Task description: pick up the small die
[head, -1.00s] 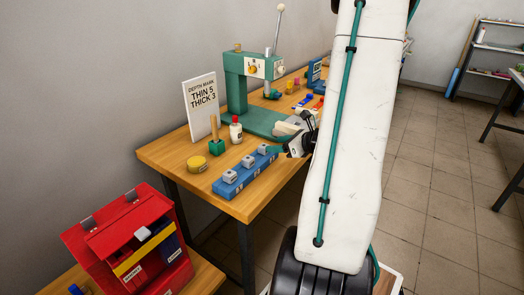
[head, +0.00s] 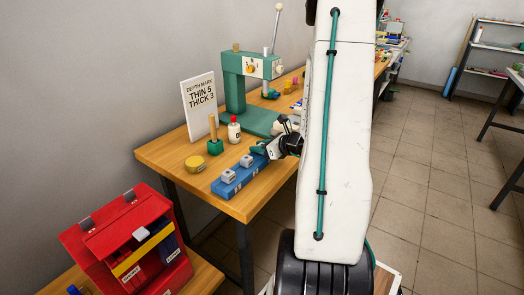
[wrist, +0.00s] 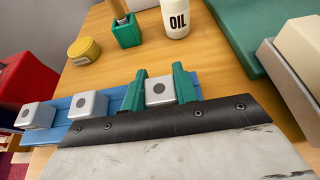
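A blue holder (head: 237,183) on the wooden bench carries a row of grey metal dies with dark round centres. Two dies, the near one (head: 228,176) and the middle one (head: 246,161), show in the head view. My gripper (head: 262,148) is at the far end of the holder and hides the third die there. In the wrist view its green fingers (wrist: 159,92) stand on either side of that die (wrist: 159,91), with no clear gap. Whether they grip it is not clear. The other two dies (wrist: 88,104) (wrist: 36,115) sit to the left.
A green press (head: 240,95) stands behind, with an oil bottle (head: 234,130), a green block with a wooden peg (head: 215,144) and a yellow tin (head: 195,164) near the holder. A sign (head: 198,105) reads THIN 5, THICK 3. A red box (head: 125,240) stands lower left.

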